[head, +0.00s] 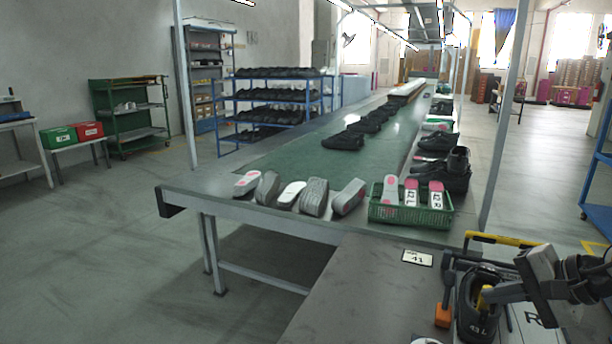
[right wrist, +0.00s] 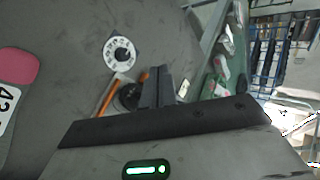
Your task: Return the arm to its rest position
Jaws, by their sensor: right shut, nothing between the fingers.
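My right arm comes in from the right edge of the head view. Its gripper (head: 489,294) is over the near table, above or beside a black shoe (head: 470,325) marked 41 L. I cannot tell whether it touches the shoe. In the right wrist view the two dark fingers (right wrist: 157,85) are together, with nothing seen between them. My left arm and gripper are not in view.
The grey near table (head: 345,290) carries a size-41 card (head: 417,258), an orange-headed tool (head: 443,315) and a yellow-handled item (head: 500,239). Beyond are a green basket (head: 410,216) of insoles and a conveyor with shoes. A white dial (right wrist: 119,54) shows in the wrist view.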

